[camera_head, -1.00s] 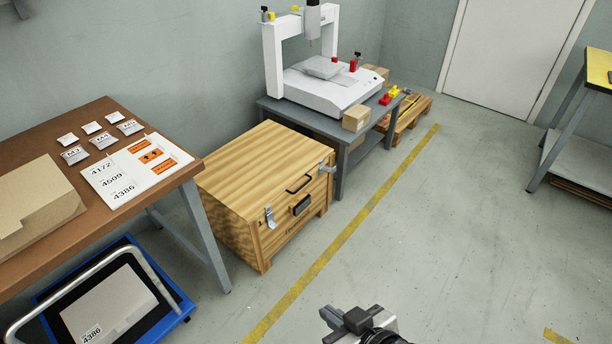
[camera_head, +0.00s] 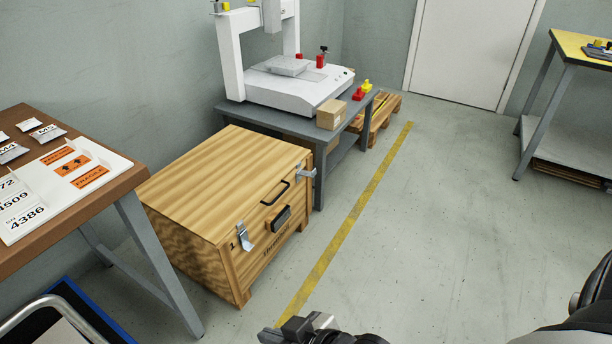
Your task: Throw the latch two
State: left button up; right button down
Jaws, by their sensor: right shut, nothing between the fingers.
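A wooden crate (camera_head: 215,180) stands on the floor left of centre. Its front carries one metal latch (camera_head: 244,237) at the near left, marked with a small "1", and another metal latch (camera_head: 306,173) at the far right end, partly standing out from the edge. A dark handle (camera_head: 275,194) and a black panel (camera_head: 281,218) sit between them. My right gripper (camera_head: 291,329) is at the bottom edge, shut and empty, in front of the crate's near end and well apart from both latches. My left gripper is out of view.
A brown table (camera_head: 110,193) with labels stands at the left, and a blue cart (camera_head: 85,315) is below it. A grey bench (camera_head: 270,124) with a white gantry machine (camera_head: 299,92) stands beyond the crate.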

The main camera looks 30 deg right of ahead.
aim_at(302, 173)
jog(key=z, duration=2.2)
jog(key=i, duration=1.75)
jog(key=u, duration=2.65)
jog(key=i, duration=0.5)
jog(key=z, duration=0.15)
